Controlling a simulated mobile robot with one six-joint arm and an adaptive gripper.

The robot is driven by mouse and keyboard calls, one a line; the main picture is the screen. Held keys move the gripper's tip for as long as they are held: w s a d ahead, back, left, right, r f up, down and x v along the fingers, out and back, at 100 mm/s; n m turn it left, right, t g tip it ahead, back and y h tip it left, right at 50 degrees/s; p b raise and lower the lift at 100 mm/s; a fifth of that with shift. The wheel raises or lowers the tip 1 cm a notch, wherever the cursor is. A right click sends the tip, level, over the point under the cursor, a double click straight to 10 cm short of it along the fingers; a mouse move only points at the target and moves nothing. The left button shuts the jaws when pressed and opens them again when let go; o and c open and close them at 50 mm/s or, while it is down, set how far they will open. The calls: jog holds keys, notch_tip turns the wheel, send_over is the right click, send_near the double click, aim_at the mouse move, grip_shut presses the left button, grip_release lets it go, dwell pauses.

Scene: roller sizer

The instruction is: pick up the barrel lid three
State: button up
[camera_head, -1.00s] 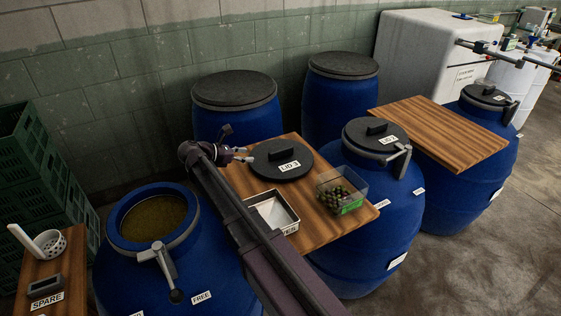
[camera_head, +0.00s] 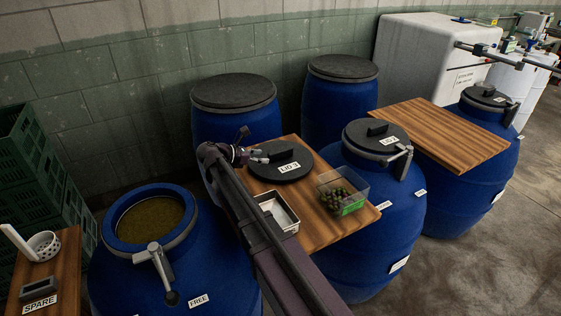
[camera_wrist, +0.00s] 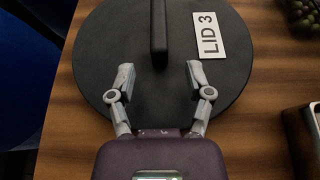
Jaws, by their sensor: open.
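The barrel lid three (camera_head: 279,161) is a round black disc with a raised bar handle and a white "LID 3" label. It lies flat on a wooden board between barrels. In the wrist view the lid (camera_wrist: 160,90) fills the upper middle, with its handle (camera_wrist: 159,35) pointing down the picture towards my gripper. My gripper (camera_wrist: 160,77) is open, its two fingertips over the near part of the lid, one on each side of the handle's near end. In the head view my gripper (camera_head: 258,155) is at the lid's left edge. Whether the fingers touch the lid cannot be told.
A clear box of olives (camera_head: 342,194) and a white tray (camera_head: 279,212) stand on the same board (camera_head: 318,228). An open blue barrel (camera_head: 180,245) is at left, and a barrel with a clamped lid (camera_head: 375,135) at right. Two covered barrels stand behind.

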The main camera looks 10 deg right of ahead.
aim_at(268, 156)
jog(key=shift+b+x, duration=0.75)
jog(key=shift+x, duration=1.55)
jog(key=shift+a, duration=0.1)
grip_shut()
